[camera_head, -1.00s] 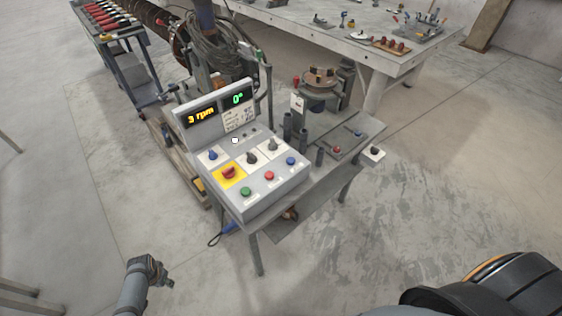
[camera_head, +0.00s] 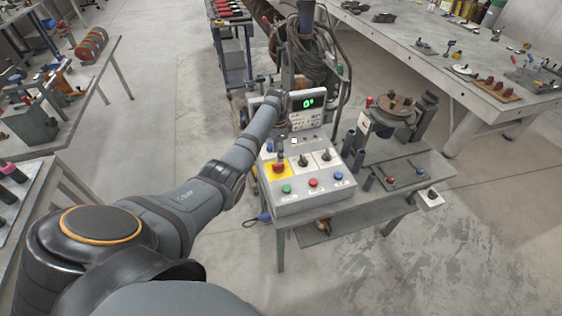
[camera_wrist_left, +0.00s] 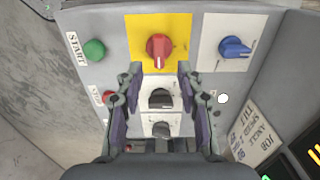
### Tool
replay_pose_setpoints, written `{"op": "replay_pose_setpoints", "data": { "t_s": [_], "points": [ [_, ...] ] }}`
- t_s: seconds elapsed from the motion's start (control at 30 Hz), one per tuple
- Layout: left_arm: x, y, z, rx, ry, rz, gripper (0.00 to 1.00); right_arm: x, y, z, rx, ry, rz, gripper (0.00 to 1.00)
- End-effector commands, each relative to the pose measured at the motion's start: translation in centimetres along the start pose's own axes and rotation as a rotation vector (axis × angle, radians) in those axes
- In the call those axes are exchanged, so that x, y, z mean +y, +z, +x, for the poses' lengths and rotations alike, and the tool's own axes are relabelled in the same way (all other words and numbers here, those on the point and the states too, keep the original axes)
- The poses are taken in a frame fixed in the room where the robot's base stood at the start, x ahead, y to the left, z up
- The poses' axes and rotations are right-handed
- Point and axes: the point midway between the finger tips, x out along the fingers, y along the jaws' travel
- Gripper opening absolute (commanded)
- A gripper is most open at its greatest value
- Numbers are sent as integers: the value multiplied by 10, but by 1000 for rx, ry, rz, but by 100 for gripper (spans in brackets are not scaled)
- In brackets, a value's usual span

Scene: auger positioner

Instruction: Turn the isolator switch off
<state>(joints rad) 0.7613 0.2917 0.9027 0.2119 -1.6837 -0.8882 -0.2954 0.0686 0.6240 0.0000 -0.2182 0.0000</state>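The isolator switch is a red rotary knob (camera_head: 278,168) on a yellow plate (camera_head: 268,174) on the sloped grey control panel. In the left wrist view the red knob (camera_wrist_left: 159,47) sits just beyond my left fingertips, centred between them, with its pointer mark toward me. My left gripper (camera_wrist_left: 159,73) is open and empty, its two fingers spread. In the head view my left gripper (camera_head: 281,148) hangs over the panel's upper left, close to the switch; the arm hides part of the display. Whether a fingertip touches the panel cannot be told. My right gripper is not in view.
A red button (camera_head: 313,182) and a blue button (camera_head: 338,174) sit along the panel's front. Floor in front is clear.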

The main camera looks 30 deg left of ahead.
Motion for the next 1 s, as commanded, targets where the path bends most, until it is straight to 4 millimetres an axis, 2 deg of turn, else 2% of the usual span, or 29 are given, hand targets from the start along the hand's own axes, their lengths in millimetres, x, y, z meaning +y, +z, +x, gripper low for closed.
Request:
{"op": "replay_pose_setpoints", "data": {
  "t_s": [0.2, 0.3, 0.67, 0.93, 1.0],
  "points": [
    [1, 0, 44, -2, 2, -1, 38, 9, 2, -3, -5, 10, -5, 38],
    [0, 0, 56, -1, 1, -1, 38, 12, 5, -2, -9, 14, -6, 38],
    [0, 0, 62, 0, -1, 0, 38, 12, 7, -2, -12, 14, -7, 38],
    [0, 0, 62, 0, -1, -1, 1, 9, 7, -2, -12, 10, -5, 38],
    [0, 0, 62, 0, -1, -1, 0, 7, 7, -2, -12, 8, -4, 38]
  ]
}}
